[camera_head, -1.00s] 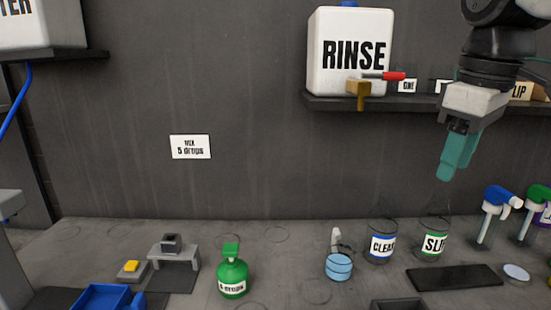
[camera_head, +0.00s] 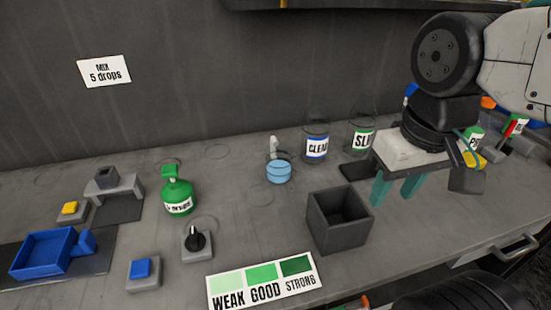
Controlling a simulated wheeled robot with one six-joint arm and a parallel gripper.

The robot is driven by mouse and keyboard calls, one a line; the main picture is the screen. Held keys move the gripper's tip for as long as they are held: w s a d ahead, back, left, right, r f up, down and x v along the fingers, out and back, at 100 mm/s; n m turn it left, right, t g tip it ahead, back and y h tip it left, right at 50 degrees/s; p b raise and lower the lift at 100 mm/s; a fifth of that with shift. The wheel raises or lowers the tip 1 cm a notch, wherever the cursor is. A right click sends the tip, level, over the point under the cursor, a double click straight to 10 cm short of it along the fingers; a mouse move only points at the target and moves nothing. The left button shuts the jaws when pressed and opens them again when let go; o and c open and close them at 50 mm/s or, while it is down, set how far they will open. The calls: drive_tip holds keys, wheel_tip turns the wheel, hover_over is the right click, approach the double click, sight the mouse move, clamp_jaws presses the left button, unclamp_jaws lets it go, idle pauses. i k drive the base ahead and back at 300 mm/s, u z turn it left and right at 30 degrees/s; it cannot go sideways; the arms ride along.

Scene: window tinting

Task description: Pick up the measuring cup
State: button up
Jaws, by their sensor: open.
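Clear containers labelled CLEAR (camera_head: 316,150) and SLIP (camera_head: 361,142) are behind. A green bottle (camera_head: 178,194), black knob (camera_head: 195,242) and blue tray (camera_head: 45,251) are left. The WEAK/GOOD/STRONG card (camera_head: 263,284) is in front.

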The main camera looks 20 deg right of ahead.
sight(278, 154)
drive_tip(key=k, duration=1)
drive_tip(key=u, duration=1.65)
drive_tip(key=i, duration=1.35)
drive_tip(key=z, duration=2.25)
